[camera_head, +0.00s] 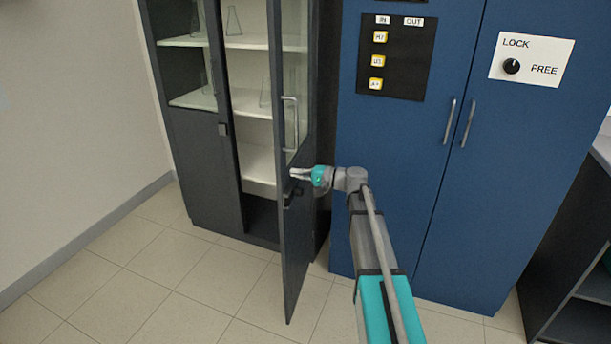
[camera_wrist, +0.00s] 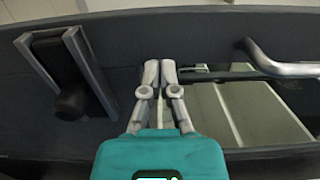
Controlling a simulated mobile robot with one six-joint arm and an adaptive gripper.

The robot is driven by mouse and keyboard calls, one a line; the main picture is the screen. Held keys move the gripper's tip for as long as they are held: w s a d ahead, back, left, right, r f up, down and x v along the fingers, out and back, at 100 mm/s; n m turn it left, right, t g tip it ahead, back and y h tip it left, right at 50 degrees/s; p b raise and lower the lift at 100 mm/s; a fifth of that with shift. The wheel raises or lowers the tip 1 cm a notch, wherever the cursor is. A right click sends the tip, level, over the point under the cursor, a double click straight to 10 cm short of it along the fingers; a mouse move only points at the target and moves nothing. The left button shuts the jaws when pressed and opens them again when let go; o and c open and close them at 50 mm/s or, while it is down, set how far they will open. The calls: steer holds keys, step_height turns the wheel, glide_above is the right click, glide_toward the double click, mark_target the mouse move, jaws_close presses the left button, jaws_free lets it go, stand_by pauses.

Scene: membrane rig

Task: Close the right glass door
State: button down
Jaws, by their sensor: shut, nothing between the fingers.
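The right glass door (camera_head: 290,230) of the dark cabinet stands open, swung out toward me, so I see it nearly edge-on. Its metal handle (camera_head: 290,124) is on the upper part of the frame; in the wrist view the handle (camera_wrist: 285,67) is at the right. A dark latch with a knob (camera_wrist: 72,100) is at the left there. My gripper (camera_head: 294,174) is shut and empty, its fingertips at the door's frame, below the handle. In the wrist view the gripper (camera_wrist: 160,68) points at the dark frame beside the glass. I cannot tell whether it touches.
The left glass door (camera_head: 203,130) of the cabinet looks closed. Shelves with glass flasks (camera_head: 233,20) show in the opening. A blue cabinet (camera_head: 450,190) with a lock sign (camera_head: 531,60) stands to the right. The tiled floor (camera_head: 150,270) in front is clear.

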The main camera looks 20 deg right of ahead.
steer(key=shift+x, duration=0.75)
